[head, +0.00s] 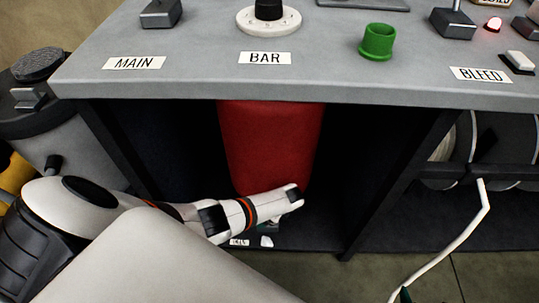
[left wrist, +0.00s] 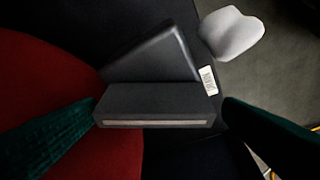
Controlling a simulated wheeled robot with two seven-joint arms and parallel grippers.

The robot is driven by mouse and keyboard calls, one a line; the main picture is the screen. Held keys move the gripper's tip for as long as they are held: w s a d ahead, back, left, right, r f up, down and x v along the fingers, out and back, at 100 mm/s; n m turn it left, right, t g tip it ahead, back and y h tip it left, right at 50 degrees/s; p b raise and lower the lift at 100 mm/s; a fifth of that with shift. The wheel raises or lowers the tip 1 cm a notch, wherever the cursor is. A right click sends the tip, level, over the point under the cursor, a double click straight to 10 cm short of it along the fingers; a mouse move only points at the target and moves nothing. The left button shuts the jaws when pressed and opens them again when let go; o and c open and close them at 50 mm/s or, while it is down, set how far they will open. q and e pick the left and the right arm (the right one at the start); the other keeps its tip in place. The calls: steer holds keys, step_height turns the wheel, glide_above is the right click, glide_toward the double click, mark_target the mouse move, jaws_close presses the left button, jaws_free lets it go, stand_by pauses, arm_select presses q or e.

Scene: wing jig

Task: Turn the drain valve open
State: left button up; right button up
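A dark grey block-shaped handle (left wrist: 155,105) with a pale stripe along its edge shows in the left wrist view, beside the red tank (left wrist: 95,65). I take it to be the drain valve; its open or closed marking is not readable. My left gripper (left wrist: 162,110) is open, with one dark green finger on each side of the handle. Whether the fingers touch it I cannot tell. In the head view my left arm reaches low in front of the red tank (head: 270,140), and hides the valve and the fingertips.
A small label (left wrist: 207,80) and a white rounded piece (left wrist: 231,35) lie close to the handle. The grey console (head: 200,75) overhangs the bay, with dark side panels. A white bent rod or hose (head: 465,232) hangs at the right.

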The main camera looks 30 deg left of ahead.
arm_select(q)
steer(key=shift+w+a+r, duration=0.1)
steer(key=shift+w, duration=0.25)
stand_by(0.3)
